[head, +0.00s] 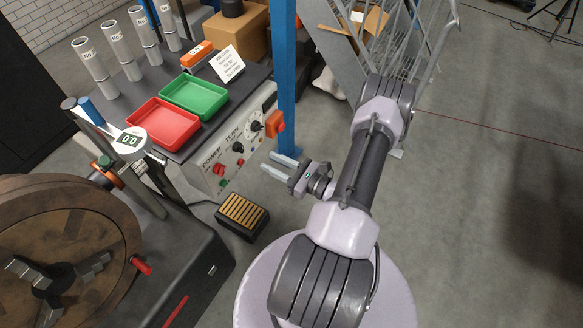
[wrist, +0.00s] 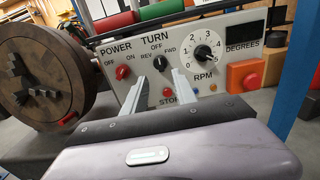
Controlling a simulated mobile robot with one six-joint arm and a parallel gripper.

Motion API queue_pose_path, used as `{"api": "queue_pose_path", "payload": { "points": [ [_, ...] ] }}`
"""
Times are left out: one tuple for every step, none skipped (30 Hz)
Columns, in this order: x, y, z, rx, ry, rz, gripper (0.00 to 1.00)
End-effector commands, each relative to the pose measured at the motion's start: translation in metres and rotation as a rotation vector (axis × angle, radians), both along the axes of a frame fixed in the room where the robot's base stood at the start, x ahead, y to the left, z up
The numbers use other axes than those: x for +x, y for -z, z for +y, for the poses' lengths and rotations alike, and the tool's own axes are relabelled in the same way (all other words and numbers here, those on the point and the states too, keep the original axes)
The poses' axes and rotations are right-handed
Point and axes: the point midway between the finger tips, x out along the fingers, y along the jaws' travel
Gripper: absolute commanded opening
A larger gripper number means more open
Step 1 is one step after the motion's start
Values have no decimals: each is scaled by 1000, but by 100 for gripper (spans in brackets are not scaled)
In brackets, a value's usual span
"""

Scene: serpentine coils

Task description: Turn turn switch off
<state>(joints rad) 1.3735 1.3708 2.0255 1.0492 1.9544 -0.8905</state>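The turn switch (wrist: 160,63) is a black knob on the grey control panel (wrist: 228,82), under the word TURN. OFF is marked above it, REV to its left and FWD to its right. I cannot tell which mark its pointer faces. In the head view the turn switch (head: 238,147) is small, on the panel's front. My gripper (wrist: 158,74) is open and empty, its fingertips framing the area just below the knob. In the head view my gripper (head: 271,162) faces the panel with a gap between them.
A red power knob (wrist: 122,72) is left of the turn switch, and an RPM dial (wrist: 205,54) is right. An orange-red button box (wrist: 243,75) sits at the panel's right. A blue post (head: 286,80) stands nearby. A large brown chuck wheel (head: 65,245) is at left.

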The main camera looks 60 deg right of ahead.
Motion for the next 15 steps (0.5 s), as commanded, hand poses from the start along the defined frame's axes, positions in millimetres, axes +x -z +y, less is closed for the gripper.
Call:
{"api": "queue_pose_path", "payload": {
  "points": [
    [-17, -3, -3, 1, 8, 1, 34],
    [-26, -3, -3, 1, 7, 0, 34],
    [-37, -2, -5, 0, 7, 0, 34],
    [-44, -2, -5, 0, 5, 0, 34],
    [-51, -2, -5, 0, 6, 0, 34],
    [-59, -1, -5, 0, 4, 0, 34],
    [-64, -1, -6, -1, 3, 1, 34],
    [-68, -1, -6, -1, 2, 0, 34],
    [-72, 0, -6, 0, 2, 0, 34],
    [-75, 0, -6, 0, 1, 0, 34],
    [-77, 0, -6, 0, 0, 0, 34],
    [-78, 0, -6, 0, 0, 0, 34],
    [-79, 0, -6, 0, -1, 1, 34],
    [-79, 1, -6, 0, -1, 1, 34],
    [-79, 1, -6, 0, -1, 1, 34]
  ]
}}
